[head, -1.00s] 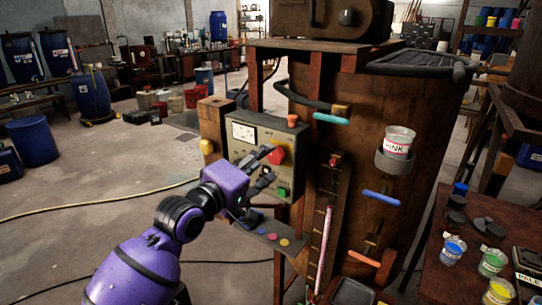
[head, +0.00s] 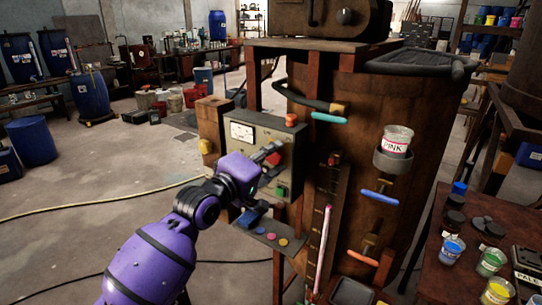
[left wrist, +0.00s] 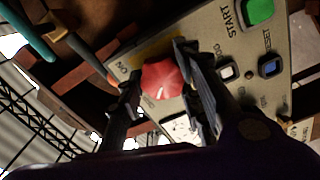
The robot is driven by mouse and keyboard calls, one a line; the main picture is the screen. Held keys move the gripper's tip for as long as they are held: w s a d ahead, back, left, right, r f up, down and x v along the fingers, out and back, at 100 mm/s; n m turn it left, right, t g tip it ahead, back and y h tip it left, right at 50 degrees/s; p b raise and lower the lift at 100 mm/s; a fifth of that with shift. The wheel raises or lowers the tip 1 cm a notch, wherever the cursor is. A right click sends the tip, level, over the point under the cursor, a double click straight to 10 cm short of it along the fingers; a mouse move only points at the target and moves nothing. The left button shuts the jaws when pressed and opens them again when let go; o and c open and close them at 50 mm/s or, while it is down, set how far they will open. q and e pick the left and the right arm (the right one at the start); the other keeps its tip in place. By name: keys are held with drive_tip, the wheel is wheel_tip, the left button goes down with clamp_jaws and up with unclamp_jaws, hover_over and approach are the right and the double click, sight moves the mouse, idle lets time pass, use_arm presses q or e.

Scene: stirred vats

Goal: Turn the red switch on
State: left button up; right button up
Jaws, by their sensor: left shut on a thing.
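The red switch is a red rotary knob (left wrist: 162,80) on a beige control panel (left wrist: 207,42). Its ON label shows beside it in the left wrist view. In the head view the panel (head: 286,180) is fixed to the left of a large brown vat, and the knob (head: 277,160) is partly hidden by my fingers. My left gripper (head: 268,168) reaches the panel from the lower left. Its black fingers stand on both sides of the knob and are shut on it. My right gripper is in neither view.
A green START button (left wrist: 258,10) and a blue button (left wrist: 269,67) sit near the knob. A small shelf with coloured buttons (head: 271,236) juts out below the panel. Blue (head: 380,197) and teal (head: 330,117) handles stick out from the vat (head: 425,130). The floor at left is open.

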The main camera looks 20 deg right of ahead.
use_arm(q)
drive_tip(key=shift+r+m, duration=0.25)
drive_tip(key=shift+m, duration=0.05)
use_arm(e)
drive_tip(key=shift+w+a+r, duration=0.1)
use_arm(q)
drive_tip(key=m+p, duration=0.1)
drive_tip(key=m, duration=0.6)
drive_tip(key=m+p, duration=0.1)
drive_tip(key=m, duration=0.6)
drive_tip(key=shift+s+d, duration=0.2)
drive_tip(key=shift+f+m+p, duration=0.2)
drive_tip(key=shift+m+p, duration=0.15)
drive_tip(key=shift+m, duration=1.25)
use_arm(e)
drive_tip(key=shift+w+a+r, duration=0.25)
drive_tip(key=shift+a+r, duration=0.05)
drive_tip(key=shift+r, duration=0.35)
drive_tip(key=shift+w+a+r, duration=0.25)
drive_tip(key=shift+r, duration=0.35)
use_arm(q)
drive_tip(key=shift+f, duration=0.1)
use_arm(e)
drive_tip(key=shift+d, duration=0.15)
use_arm(q)
drive_tip(key=o, duration=1.1)
drive_tip(key=shift+s+d, duration=0.1)
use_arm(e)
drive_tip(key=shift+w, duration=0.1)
